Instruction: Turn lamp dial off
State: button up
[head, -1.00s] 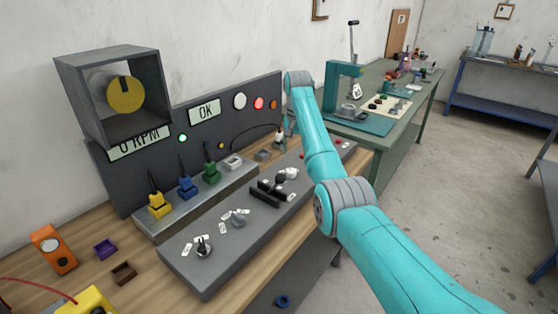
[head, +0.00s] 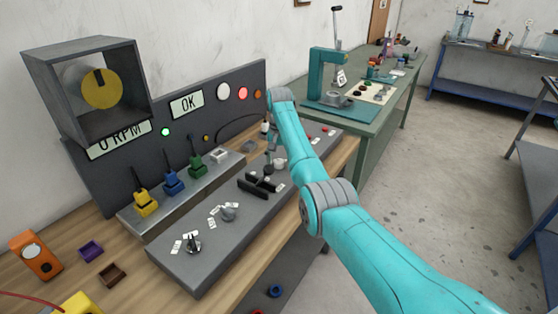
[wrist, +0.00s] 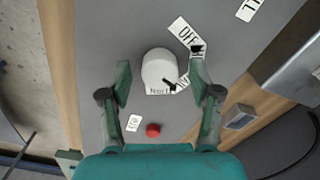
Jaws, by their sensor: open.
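The lamp dial (wrist: 158,68) is a round white knob with a dark pointer mark, on the grey control panel (wrist: 100,30). An "OFF" label (wrist: 183,32) lies at its upper right in the wrist view; other labels by it are partly hidden or hard to read. My gripper (wrist: 161,70) is open, with one finger on each side of the dial; I cannot tell whether either touches it. In the head view, a white knob (head: 280,163) shows below my arm's end, and my fingers are mostly hidden.
A red button (wrist: 153,130) and a small label sit close below the dial in the wrist view. Black levers (head: 260,184) and more dials (head: 228,212) stand along the panel.

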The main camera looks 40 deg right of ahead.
jog(key=shift+f, duration=0.15)
jog(key=c, duration=1.1)
jog(key=shift+c, duration=0.2)
